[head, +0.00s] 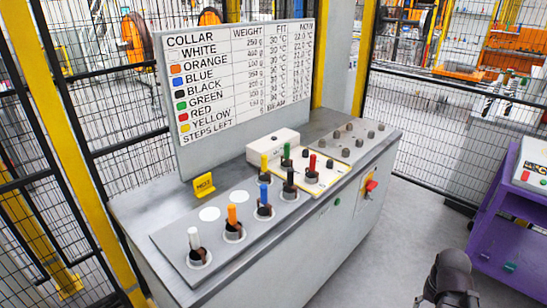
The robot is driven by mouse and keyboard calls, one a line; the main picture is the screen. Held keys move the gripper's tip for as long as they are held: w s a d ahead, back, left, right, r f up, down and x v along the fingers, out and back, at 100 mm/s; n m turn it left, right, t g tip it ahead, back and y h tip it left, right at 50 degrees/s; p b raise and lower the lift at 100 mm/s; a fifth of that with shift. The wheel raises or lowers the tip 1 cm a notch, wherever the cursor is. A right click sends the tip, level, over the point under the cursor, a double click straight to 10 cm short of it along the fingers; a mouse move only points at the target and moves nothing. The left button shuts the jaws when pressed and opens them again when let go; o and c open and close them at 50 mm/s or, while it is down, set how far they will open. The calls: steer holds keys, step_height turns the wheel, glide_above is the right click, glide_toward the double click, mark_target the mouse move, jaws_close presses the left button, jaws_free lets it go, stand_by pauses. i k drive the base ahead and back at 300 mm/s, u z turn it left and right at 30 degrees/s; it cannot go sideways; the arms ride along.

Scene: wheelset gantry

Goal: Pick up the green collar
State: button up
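The green collar (286,152) is a slim upright green piece with a dark lower part. In the head view it stands toward the back of the bench, between the yellow collar (264,162) and the red collar (312,162). Its foot is small and partly hidden, so I cannot tell exactly how it is seated. A dark rounded part of my arm shows at the bottom right, well away from the collars. I cannot make out any gripper fingers.
A black collar (290,178) stands in front of the green one. Blue (264,194), orange (232,215) and white (194,238) collars stand along the grey bench (240,270). A sign board (240,80) rises behind. A purple cart (500,235) stands right, across clear floor.

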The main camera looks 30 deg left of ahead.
mark_target(287, 146)
steer(key=u, duration=0.5)
steer(key=i, duration=0.9)
steer(key=u, duration=0.4)
